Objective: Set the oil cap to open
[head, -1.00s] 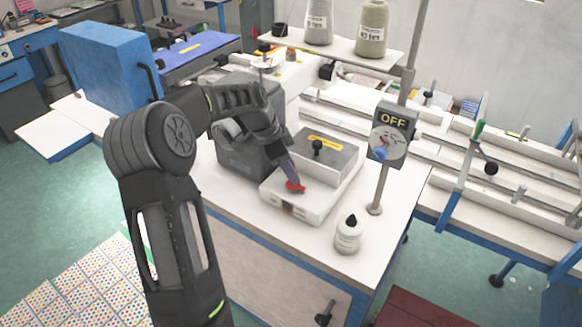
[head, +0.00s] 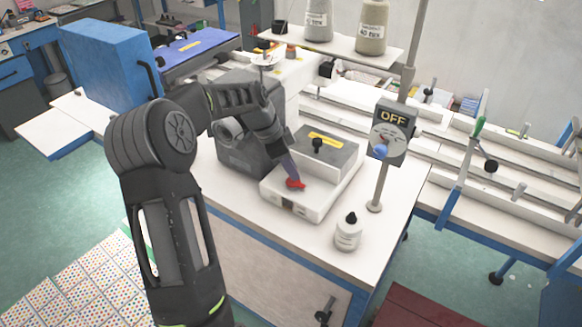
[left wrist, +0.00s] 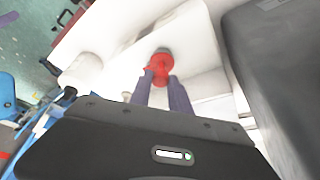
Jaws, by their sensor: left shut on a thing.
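The red oil cap (head: 295,184) sits on the white base plate (head: 312,206) of the sewing machine, in front of the grey block. My left gripper (head: 291,176) reaches down to it from the upper left, and its purple fingers are shut on the cap. In the left wrist view the red cap (left wrist: 158,64) shows at the tips of the two fingers (left wrist: 160,80). The fingers hide part of the cap, and I cannot tell how far it is turned. My right gripper is not in view.
A white bottle with a black tip (head: 348,232) stands at the table's front right. A post (head: 381,180) carries an OFF switch box (head: 391,130) with a blue knob. A grey block with a black knob (head: 318,147) stands behind the cap. The dark machine body (head: 247,150) is close to my arm.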

